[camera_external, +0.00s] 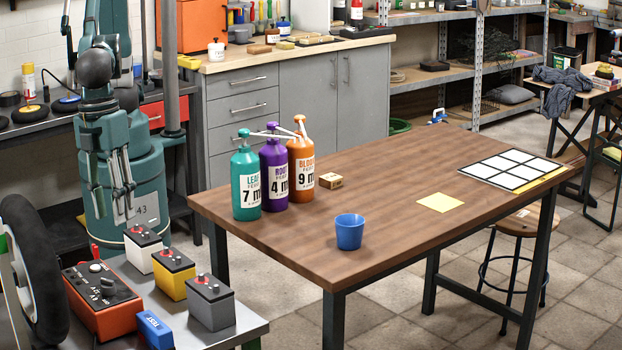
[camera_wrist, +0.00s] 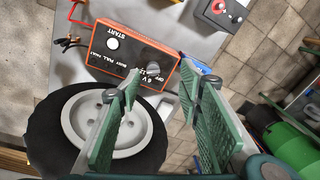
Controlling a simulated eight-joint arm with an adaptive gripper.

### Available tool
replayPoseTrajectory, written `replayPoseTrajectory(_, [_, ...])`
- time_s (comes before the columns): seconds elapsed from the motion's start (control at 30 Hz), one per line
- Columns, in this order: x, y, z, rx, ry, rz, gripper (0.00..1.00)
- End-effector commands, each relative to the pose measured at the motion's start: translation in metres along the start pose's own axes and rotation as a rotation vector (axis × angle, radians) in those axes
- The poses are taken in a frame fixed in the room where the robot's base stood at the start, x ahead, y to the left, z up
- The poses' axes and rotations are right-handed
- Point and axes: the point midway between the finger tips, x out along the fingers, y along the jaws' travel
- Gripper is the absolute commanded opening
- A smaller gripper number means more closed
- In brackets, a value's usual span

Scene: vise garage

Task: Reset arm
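My gripper (camera_external: 124,205) hangs pointing down at the left of the external view, beside the wooden table and above the floor level of the grey bench. In the wrist view my gripper (camera_wrist: 160,86) has its two green fingers spread apart with nothing between them. Below the fingers lie an orange control box (camera_wrist: 105,50) with a START button and a black wheel with a pale hub (camera_wrist: 75,120). The same orange box (camera_external: 104,298) and wheel (camera_external: 30,270) show at the lower left of the external view. The gripper touches none of them that I can see.
White (camera_external: 143,248), yellow (camera_external: 174,272) and grey (camera_external: 211,302) batteries stand on the grey bench. The wooden table (camera_external: 310,250) bears teal, purple and orange pump bottles, a small box, a blue cup (camera_external: 350,232), a yellow note (camera_external: 440,202) and a grid board (camera_external: 512,169).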

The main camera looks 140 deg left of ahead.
Motion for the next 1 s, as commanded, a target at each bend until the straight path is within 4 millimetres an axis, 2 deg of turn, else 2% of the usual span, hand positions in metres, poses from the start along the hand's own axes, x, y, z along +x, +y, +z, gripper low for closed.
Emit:
replayPoseTrajectory(0.1, [-0.017,-0.005,0.023,-0.054,0.019,-0.014,0.36])
replayPoseTrajectory(0.5, [-0.062,-0.012,0.096,-0.238,0.086,-0.065,0.36])
replayPoseTrajectory(1.0, [-0.103,-0.006,0.186,-0.465,0.172,-0.125,0.36])
